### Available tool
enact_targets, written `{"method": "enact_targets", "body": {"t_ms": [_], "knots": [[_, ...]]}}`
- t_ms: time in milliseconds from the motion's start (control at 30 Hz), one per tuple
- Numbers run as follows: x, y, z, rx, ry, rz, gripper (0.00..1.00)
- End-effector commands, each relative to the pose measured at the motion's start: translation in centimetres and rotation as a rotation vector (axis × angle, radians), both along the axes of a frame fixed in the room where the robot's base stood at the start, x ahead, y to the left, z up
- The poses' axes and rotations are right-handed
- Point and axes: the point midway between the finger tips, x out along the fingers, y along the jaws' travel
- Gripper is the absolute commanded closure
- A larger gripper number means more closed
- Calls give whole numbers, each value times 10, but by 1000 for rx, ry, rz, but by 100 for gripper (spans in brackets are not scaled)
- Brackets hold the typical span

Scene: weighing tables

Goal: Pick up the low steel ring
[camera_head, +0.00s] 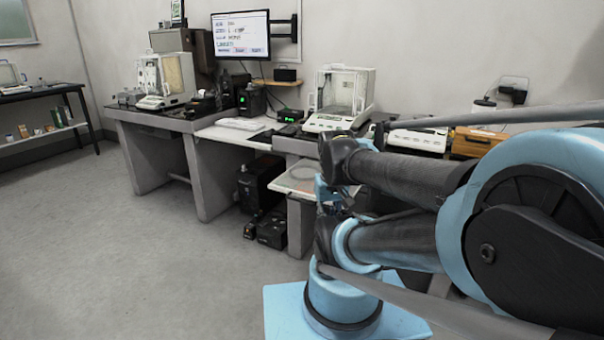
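A faint round outline (304,174) shows on a pale board or tray (290,184) at the front of the weighing table, just left of my arm. It may be the low steel ring, but it is too small and pale to be sure. My arm crosses the right half of the view with blue joints and dark links. Small blue and dark parts near the board may belong to my gripper (329,194). They are partly covered by my arm links, and its fingers cannot be made out. I cannot tell whether it touches anything.
Grey tables line the wall, with a glass-sided balance (342,98), another balance (165,80), a monitor (241,35) and an orange-brown box (474,142). Black boxes (260,187) stand on the floor below. A dark shelf table (45,97) is far left. The left floor is clear.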

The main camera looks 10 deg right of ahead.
Motion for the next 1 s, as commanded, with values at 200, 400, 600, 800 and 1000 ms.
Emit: {"method": "enact_targets", "body": {"t_ms": [200,400,600,800,1000], "knots": [[0,0,0,0,0,0,84],[-1,0,15,11,-5,-40,84],[32,1,50,50,22,-187,84],[77,0,86,95,57,-379,84],[126,-2,114,135,94,-570,84]]}}
